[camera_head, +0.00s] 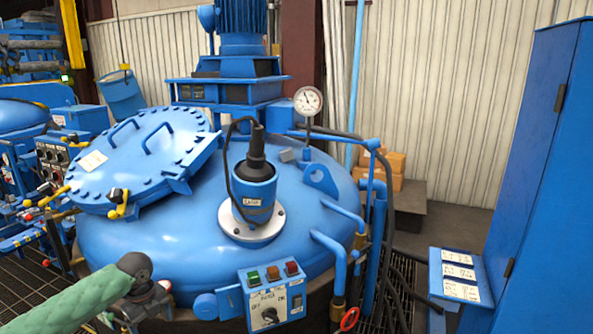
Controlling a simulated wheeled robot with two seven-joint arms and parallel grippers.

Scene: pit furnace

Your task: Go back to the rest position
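My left arm, in a green sleeve, comes in from the lower left of the head view. Its dark wrist and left gripper (145,300) are in front of the lower left side of the blue furnace vessel (120,245). The fingers are too small and dark to tell whether they are open or shut, and I see nothing clearly held. My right arm and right gripper are not in view.
A control box (272,293) with buttons and a knob is at the vessel's front. A round bolted lid (145,160), a gauge (308,101) and pipes (372,230) stand up from it. A blue cabinet (540,180) and label stand (460,278) are at right.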

